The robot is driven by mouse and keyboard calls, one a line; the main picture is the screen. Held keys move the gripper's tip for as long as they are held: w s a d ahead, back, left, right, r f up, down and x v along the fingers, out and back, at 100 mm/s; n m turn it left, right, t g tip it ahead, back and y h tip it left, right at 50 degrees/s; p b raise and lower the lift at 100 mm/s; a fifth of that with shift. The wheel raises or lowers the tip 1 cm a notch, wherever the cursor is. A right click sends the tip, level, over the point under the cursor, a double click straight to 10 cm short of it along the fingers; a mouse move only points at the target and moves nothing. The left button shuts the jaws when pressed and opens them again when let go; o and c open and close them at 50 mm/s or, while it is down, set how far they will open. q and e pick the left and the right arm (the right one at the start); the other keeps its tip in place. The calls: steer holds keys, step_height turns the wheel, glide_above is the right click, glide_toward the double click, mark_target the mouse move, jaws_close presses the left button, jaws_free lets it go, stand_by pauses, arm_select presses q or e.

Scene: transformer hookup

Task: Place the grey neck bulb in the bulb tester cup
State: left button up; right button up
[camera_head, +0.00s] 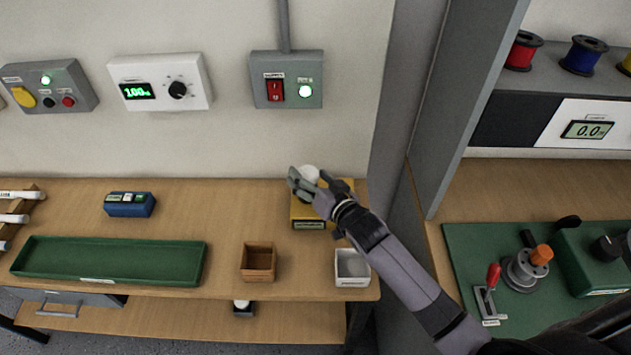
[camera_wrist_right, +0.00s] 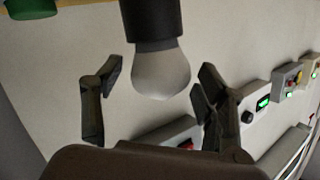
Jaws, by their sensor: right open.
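A white bulb (camera_head: 309,173) stands over the yellow bulb tester (camera_head: 308,213) near the back edge of the wooden bench. In the right wrist view the bulb (camera_wrist_right: 161,76) has a grey collar, with a black cylinder beyond it, seemingly the tester cup (camera_wrist_right: 150,14). How deep the neck sits in the cup cannot be told. My right gripper (camera_head: 309,178) is open around the bulb; its fingers (camera_wrist_right: 160,84) stand on both sides of the glass with visible gaps. The gripper hides part of the tester's top. My left gripper is not in view.
A brown box (camera_head: 258,262), a white bin (camera_head: 352,267) and a green tray (camera_head: 110,262) stand on the bench. Another white bulb (camera_head: 242,303) is below the bench top. A grey partition (camera_head: 465,110) stands right of the tester.

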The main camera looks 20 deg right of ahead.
steer(key=shift+s+d, duration=0.1)
steer(key=shift+s, duration=0.25)
steer(key=b+v, duration=0.1)
steer(key=v, duration=1)
steer(key=shift+s+r, duration=0.15)
steer(key=shift+r, duration=0.05)
